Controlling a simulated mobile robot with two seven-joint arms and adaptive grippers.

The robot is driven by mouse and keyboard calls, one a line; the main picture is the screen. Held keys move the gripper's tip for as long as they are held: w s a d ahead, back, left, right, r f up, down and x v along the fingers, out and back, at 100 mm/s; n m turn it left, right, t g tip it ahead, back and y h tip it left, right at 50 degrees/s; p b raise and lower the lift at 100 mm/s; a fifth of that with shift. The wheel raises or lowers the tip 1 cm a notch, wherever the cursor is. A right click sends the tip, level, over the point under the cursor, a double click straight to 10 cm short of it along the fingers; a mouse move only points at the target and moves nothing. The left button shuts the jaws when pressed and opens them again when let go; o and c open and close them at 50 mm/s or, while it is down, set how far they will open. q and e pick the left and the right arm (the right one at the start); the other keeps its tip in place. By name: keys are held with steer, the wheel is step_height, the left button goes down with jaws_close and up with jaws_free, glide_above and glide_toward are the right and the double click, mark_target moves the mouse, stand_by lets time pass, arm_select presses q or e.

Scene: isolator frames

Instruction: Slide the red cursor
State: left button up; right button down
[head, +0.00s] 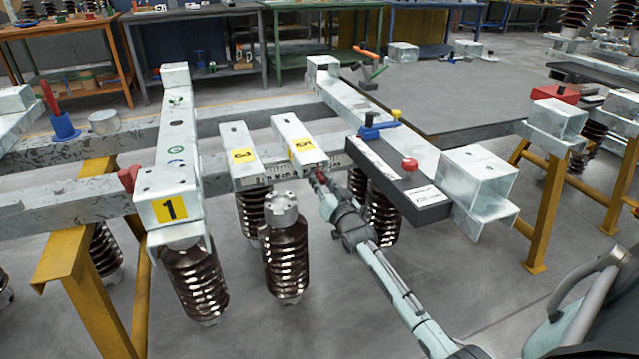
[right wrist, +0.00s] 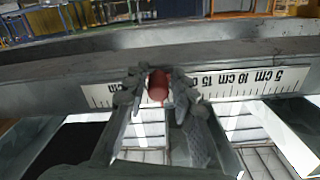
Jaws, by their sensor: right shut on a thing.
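The red cursor (right wrist: 158,80) sits in front of a white centimetre scale (right wrist: 238,84) on a grey beam, between the fingers of my right gripper (right wrist: 157,96) in the right wrist view. The fingers are shut on the cursor, one at each side, and hide part of it and of the scale. In the head view my right gripper (head: 318,174) reaches up to the front rail of the frame, right beside the end of a white beam with a yellow label (head: 301,146). The cursor is mostly hidden there. My left gripper is not in view.
Brown ribbed insulators (head: 286,262) hang below the frame close to my right arm. A dark box (head: 385,180) with a red knob (head: 410,164) lies to the right. A beam marked 1 (head: 168,208) and a red block (head: 128,178) are at the left. Floor in front is clear.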

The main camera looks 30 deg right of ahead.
steer(key=shift+f, duration=0.1)
steer(key=c, duration=1.4)
jaws_free()
steer(key=shift+d, duration=0.1)
steer(key=v, duration=1.2)
